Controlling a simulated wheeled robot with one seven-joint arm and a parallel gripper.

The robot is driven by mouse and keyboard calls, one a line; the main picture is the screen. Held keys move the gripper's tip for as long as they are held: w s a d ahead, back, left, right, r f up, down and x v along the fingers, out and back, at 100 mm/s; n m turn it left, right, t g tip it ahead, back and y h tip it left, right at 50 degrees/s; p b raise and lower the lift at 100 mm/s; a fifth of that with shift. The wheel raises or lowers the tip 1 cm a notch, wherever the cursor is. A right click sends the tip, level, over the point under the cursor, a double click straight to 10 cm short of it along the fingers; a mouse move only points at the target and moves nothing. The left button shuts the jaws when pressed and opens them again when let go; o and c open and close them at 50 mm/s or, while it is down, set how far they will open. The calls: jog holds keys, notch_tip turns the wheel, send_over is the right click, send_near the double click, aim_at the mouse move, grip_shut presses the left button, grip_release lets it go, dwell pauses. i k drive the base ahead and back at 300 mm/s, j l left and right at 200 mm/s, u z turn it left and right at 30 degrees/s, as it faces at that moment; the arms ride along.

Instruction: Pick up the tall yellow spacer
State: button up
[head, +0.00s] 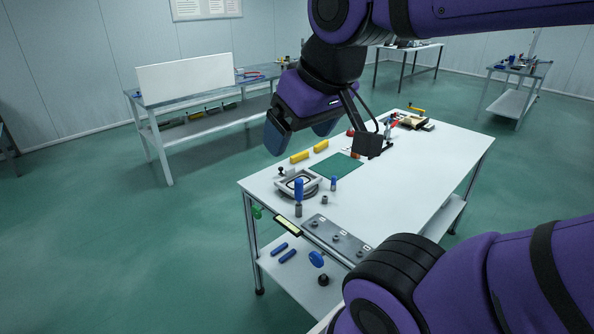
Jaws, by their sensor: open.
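Two yellow blocks lie near the far left edge of the white table (412,168): one block (300,156) and, just right of it, another block (321,146). Both look low and long from here, and I cannot tell which is the tall yellow spacer. My gripper (301,139) points downward, with its two dark blue fingers spread apart and nothing seen between them. In the picture it is just above the yellow blocks. It appears to be in the air, apart from them.
A green mat (337,167) lies mid-table. The table's right side is clear.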

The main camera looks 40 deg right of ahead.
aim_at(303, 155)
jog(key=i+j, duration=0.15)
jog(key=j, duration=0.25)
jog(key=i+j, duration=0.2)
jog(key=j, duration=0.2)
jog(key=i+j, duration=0.35)
jog(key=i, duration=0.15)
jog(key=i+j+u, duration=0.15)
jog(key=i+j, duration=0.55)
jog(key=i, duration=0.25)
jog(key=i+z, duration=0.25)
jog(key=i, duration=0.25)
jog(key=i+z, duration=0.25)
jog(key=i, duration=0.2)
jog(key=i+j+z, duration=0.25)
jog(key=i, duration=0.25)
jog(key=i+z, duration=0.2)
jog(key=z, duration=0.25)
jog(key=i+z, duration=0.15)
jog(key=z, duration=0.3)
jog(key=i+z, duration=0.2)
jog(key=z, duration=0.25)
jog(key=i+j+z, duration=0.15)
jog(key=z, duration=0.3)
jog(key=i+z, duration=0.2)
jog(key=z, duration=0.2)
jog(key=i+j+z, duration=0.15)
jog(key=z, duration=0.2)
jog(key=i+j+z, duration=0.2)
jog(key=z, duration=0.2)
jog(key=i, duration=0.05)
